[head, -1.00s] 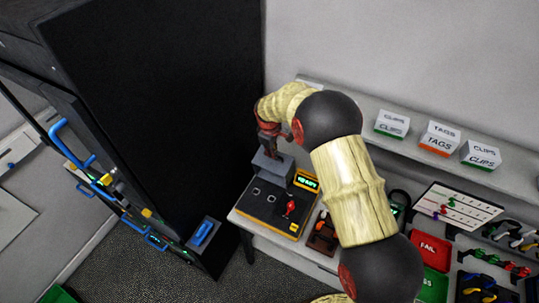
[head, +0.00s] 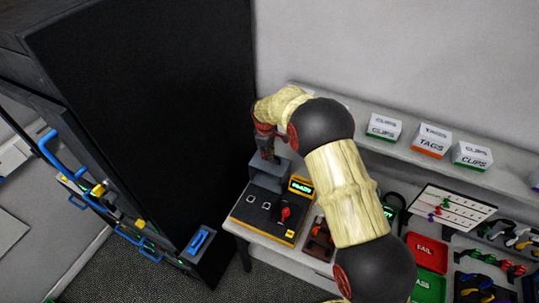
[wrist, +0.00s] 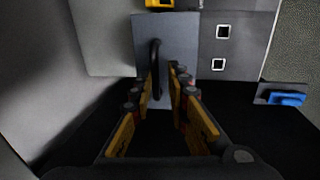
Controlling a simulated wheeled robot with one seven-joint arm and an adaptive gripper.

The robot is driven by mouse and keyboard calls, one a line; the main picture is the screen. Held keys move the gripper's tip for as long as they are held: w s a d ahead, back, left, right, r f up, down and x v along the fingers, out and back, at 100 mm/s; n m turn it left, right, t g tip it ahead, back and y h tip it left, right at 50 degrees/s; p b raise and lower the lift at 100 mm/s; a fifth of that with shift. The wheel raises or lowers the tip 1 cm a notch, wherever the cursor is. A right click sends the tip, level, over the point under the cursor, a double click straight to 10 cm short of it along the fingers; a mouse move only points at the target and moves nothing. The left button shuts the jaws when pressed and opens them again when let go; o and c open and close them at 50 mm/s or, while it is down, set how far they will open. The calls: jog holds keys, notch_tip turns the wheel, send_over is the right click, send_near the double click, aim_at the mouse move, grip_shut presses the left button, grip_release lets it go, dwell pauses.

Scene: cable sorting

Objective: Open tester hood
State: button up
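The tester (head: 262,213) is a dark box with a yellow front edge, a lit display, a red lever and two square sockets, on the bench's left end. Its grey hood (head: 266,177) stands at the back of the box; I cannot tell its exact angle. In the wrist view the hood (wrist: 188,28) carries a black loop handle (wrist: 155,67). My gripper (head: 266,152) points down at the hood from above. In the wrist view my gripper (wrist: 162,80) is open, with its fingers either side of the handle's near end. Contact cannot be told.
A tall black cabinet (head: 140,120) stands close on the left. A shelf (head: 400,140) with labelled boxes runs behind the bench. Red FAIL (head: 428,252) and green bins and cables lie to the right. A blue handle (head: 200,240) is at the cabinet's foot.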

jog(key=shift+o, duration=1.1)
jog(key=shift+f, duration=0.15)
notch_tip(320, 180, up, 12)
jog(key=s, duration=0.2)
jog(key=shift+a, duration=0.4)
jog(key=shift+c, duration=0.2)
